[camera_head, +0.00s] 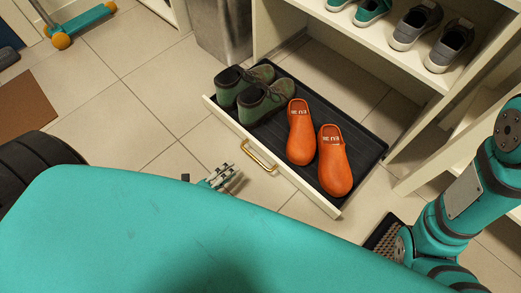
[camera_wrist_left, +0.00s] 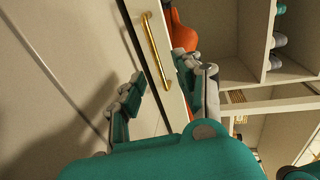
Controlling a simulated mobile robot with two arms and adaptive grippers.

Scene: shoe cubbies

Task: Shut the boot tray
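The boot tray (camera_head: 365,146) is a black ribbed drawer with a cream front, pulled out from under the shelf unit. It holds green shoes (camera_head: 245,92) and orange clogs (camera_head: 316,145). Its brass handle (camera_head: 259,155) is on the front, and the handle also shows in the left wrist view (camera_wrist_left: 155,50). My left gripper (camera_head: 222,178) is just in front of the tray front, left of and below the handle in the head view. In the left wrist view its fingers (camera_wrist_left: 162,92) are spread apart with nothing held. My right gripper is not seen; only my right arm shows.
The shelf unit (camera_head: 395,64) holds several shoes above the tray. A grey bin (camera_head: 220,28) stands left of the unit. A teal scooter (camera_head: 80,22) and a brown mat (camera_head: 25,100) are at the left. Tiled floor in front of the tray is clear.

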